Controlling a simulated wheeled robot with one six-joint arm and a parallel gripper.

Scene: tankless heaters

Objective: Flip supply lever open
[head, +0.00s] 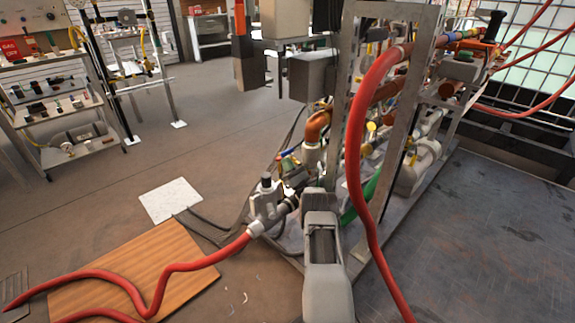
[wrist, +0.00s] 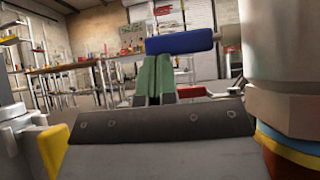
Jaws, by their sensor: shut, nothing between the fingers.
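A blue lever handle (wrist: 182,42) lies roughly level across the upper middle of the wrist view, its right end close to a pale metal stem. In the head view a small blue piece, likely the same handle (head: 287,153), shows among the fittings beyond my arm. My gripper (wrist: 154,78) has green fingers that are together and empty. Their tips appear just under the left part of the handle; I cannot tell whether they touch it. In the head view my fingers are mostly hidden by my pale wrist.
A large metal fitting with blue, yellow and red rings (wrist: 290,145) stands close on the right of the wrist view. A yellow part (wrist: 52,150) is close on the left. A red hose (head: 358,140) hangs beside the steel frame (head: 345,60).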

